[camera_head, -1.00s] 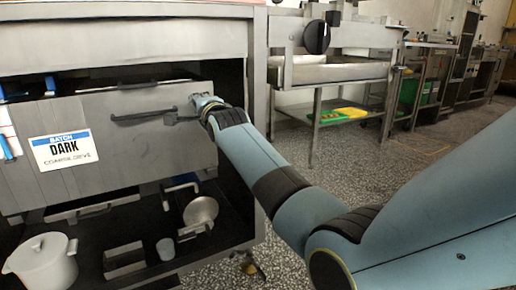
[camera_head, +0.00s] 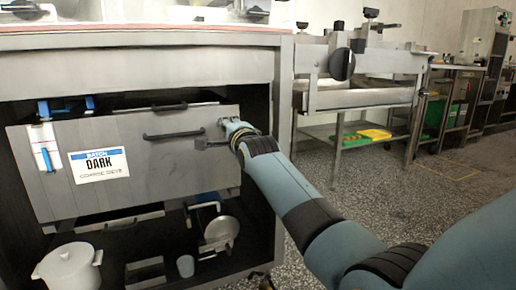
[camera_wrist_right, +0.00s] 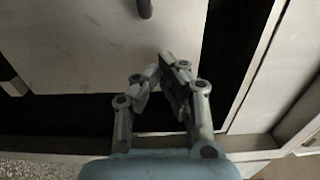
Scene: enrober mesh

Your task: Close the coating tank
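The coating tank (camera_head: 205,165) is a grey metal drawer-like box with a blue-and-white DARK label and a black bar handle (camera_head: 172,135) on its front. It sits in the cabinet bay and its front stands out from the frame, with a dark gap above. My right gripper (camera_head: 203,142) is at the right end of this front, its dark fingers pointing left beside the handle; contact is unclear. In the right wrist view my right gripper (camera_wrist_right: 166,65) has its fingertips together with nothing visible between them, below a dark handle end (camera_wrist_right: 145,8). My left gripper is not in view.
The steel cabinet (camera_head: 285,100) frames the tank. Below it are a white pot (camera_head: 68,268), a small cup (camera_head: 185,266) and a round metal lid (camera_head: 221,230). A steel table (camera_head: 365,97) with yellow and green items on its lower shelf stands right. Speckled floor lies between.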

